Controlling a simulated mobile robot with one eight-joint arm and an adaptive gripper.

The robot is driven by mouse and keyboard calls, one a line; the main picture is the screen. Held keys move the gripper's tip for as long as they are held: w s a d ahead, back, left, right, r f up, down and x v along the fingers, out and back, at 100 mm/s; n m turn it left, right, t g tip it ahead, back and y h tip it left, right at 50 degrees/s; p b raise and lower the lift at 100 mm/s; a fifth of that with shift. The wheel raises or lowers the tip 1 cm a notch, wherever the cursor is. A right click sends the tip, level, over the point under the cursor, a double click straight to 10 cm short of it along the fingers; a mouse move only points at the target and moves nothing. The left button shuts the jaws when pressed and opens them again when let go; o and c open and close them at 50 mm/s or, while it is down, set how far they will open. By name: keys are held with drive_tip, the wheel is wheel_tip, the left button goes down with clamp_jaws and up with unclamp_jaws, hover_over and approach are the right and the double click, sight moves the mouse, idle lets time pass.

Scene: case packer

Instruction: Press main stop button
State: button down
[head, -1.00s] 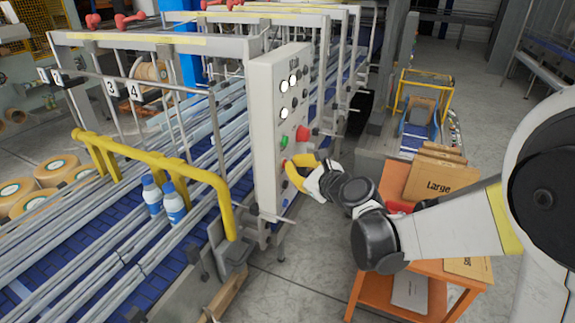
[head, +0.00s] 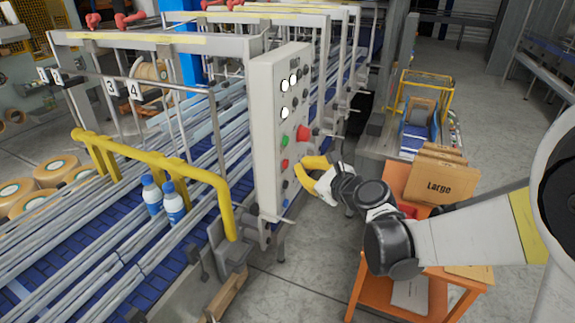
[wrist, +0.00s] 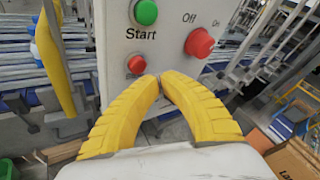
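The pale control panel (head: 277,125) stands at the side of the conveyor. It carries a green Start button (wrist: 146,12), a small red button (wrist: 137,64) below it, and a larger red knob (wrist: 199,43) marked Off and On. The small red button also shows in the head view (head: 285,163); no label for it is readable. My gripper (wrist: 160,77) has yellow fingers with tips together and nothing between them. In the head view my gripper (head: 299,172) is just right of the panel, apart from the small red button.
A blue conveyor with metal rails holds two bottles (head: 163,197) left of the panel. A yellow guard rail (head: 150,155) runs beside them. An orange table (head: 367,287) with cardboard boxes (head: 436,181) stands under and behind my arm. Grey floor is open between panel and table.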

drive_tip(key=d, duration=0.1)
drive_tip(key=s+d, duration=0.1)
drive_tip(key=d, duration=0.2)
drive_tip(key=shift+s, duration=0.25)
idle(0.4)
drive_tip(key=s+d+f+n+g+h+b, duration=0.1)
drive_tip(key=s+d+f+n+h+b, duration=0.2)
drive_tip(key=s+d+f+n+b, duration=0.2)
drive_tip(key=s+d+f+n+g+h+b, duration=0.2)
drive_tip(key=s+d+f+n+b, duration=0.3)
drive_tip(key=s+f+n+b, duration=0.6)
drive_tip(key=s+d+f+n+g+h+b, duration=0.2)
drive_tip(key=s+d+f+n+b, duration=0.3)
drive_tip(key=s+f+b, duration=0.5)
wheel_tip(320, 180, down, 3)
drive_tip(key=s+n+h, duration=0.1)
drive_tip(key=n, duration=0.1)
drive_tip(key=shift+s+d+n+h, duration=0.25)
drive_tip(key=shift+d+n+h, duration=0.15)
